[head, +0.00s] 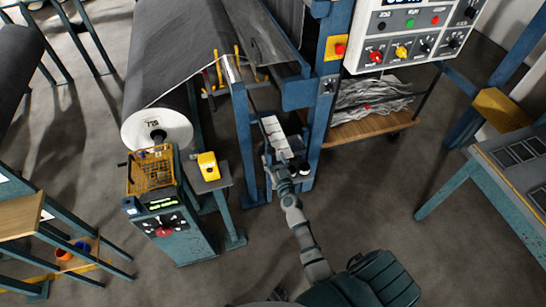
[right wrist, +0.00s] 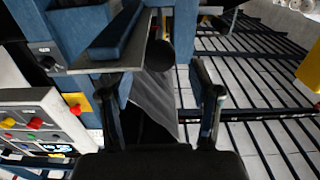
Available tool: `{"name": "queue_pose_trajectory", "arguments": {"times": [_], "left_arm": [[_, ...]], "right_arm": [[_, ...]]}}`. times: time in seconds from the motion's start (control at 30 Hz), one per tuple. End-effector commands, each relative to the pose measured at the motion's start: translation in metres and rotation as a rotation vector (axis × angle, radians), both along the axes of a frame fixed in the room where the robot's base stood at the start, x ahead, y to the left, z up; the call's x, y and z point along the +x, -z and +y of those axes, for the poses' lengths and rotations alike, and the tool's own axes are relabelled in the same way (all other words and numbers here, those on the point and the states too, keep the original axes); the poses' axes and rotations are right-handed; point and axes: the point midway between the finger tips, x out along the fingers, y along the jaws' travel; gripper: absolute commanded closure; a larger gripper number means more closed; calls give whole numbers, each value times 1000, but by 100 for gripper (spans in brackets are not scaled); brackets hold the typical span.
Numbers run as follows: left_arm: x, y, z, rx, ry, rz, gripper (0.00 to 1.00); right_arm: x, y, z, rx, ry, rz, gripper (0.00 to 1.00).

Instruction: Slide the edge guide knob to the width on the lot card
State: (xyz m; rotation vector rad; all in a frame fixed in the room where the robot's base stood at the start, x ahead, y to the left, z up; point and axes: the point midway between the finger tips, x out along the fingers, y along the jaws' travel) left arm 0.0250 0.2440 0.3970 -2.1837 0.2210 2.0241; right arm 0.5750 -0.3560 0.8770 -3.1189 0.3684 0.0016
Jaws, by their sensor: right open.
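My right gripper (head: 268,163) reaches in at the blue frame, beside a pale marked strip (head: 278,135). In the right wrist view my right gripper (right wrist: 155,78) is open and empty. A round black knob (right wrist: 159,56) shows beyond and between its fingertips, at the end of a grey bar (right wrist: 105,58); I cannot tell the gap, and it seems untouched. In the head view the knob is not clearly told apart from the gripper. A white disc (head: 173,122) on the roll's end bears a small label (head: 152,123), its number too small to read surely. My left gripper is not in view.
A grey roll (head: 185,60) feeds sheet into the blue frame (head: 318,100). A control panel (head: 410,35) hangs at upper right. A console (head: 170,235) with a yellow basket (head: 150,172) stands left of my arm. A teal table (head: 500,205) stands right; floor between is clear.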

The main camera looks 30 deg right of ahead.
Motion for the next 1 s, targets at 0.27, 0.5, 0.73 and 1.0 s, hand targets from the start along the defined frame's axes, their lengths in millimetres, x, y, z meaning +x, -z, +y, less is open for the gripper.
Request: {"name": "queue_pose_trajectory", "arguments": {"times": [0.27, 0.5, 0.73, 1.0], "left_arm": [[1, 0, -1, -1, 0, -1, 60], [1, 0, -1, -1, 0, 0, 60], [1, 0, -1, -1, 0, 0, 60], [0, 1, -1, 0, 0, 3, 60]], "right_arm": [[-62, 2, 14, -2, 1, 4, 37], [-95, 1, 23, -2, 1, 1, 37], [-101, 0, 24, 0, 1, 0, 37], [-103, 2, 32, -5, -14, 1, 37]]}}
